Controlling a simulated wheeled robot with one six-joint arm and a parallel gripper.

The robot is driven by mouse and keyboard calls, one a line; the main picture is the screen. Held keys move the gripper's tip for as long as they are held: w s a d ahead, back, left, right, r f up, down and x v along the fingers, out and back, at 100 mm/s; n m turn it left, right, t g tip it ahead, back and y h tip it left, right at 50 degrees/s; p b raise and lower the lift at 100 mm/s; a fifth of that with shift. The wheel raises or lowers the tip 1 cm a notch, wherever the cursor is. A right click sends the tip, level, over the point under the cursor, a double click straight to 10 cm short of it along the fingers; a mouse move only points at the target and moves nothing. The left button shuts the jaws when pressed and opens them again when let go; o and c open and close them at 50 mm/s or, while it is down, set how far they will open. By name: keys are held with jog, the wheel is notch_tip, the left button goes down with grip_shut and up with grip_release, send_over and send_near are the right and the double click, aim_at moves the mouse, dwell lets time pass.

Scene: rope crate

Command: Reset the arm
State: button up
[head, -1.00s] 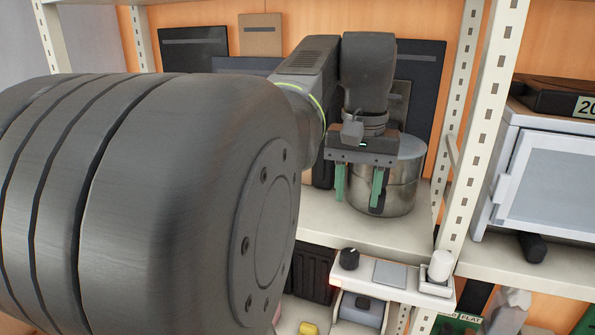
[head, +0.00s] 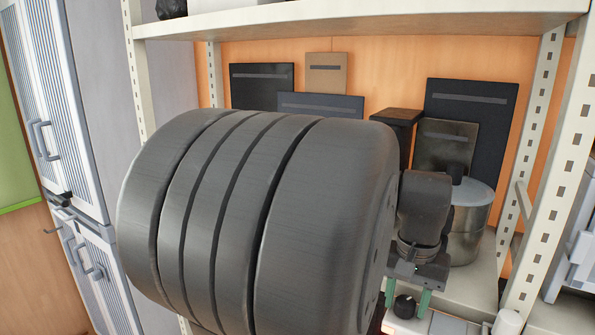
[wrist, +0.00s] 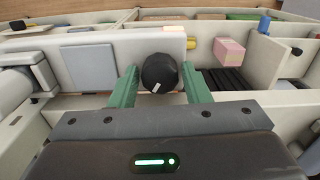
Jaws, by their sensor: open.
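My gripper (head: 406,298) is at the lower right of the head view, in front of the metal shelf unit. In the wrist view my gripper (wrist: 158,90) has its two green fingers apart, with nothing held between them. A black knob (wrist: 160,73) with a white mark shows between and beyond the fingers, on a pale panel; I cannot tell how far off it is. My arm's large dark link hides much of the shelf in the head view.
A lidded metal pot (head: 470,225) stands on the shelf behind my gripper. Shelf posts (head: 535,180) rise to the right. Dark flat panels (head: 470,115) lean at the back. A pink block (wrist: 229,52) lies in a compartment. A blue-white cabinet (head: 50,130) stands at left.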

dwell(0.3)
notch_tip(320, 180, up, 14)
notch_tip(320, 180, down, 14)
jog(key=shift+f, duration=0.2)
jog(key=shift+n, duration=0.5)
jog(key=n+b, duration=0.2)
jog(key=n, duration=0.2)
jog(key=shift+r+n, duration=0.1)
jog(key=shift+n, duration=0.3)
jog(key=n+b, duration=0.3)
jog(key=n, duration=0.3)
jog(key=shift+r, duration=2.95)
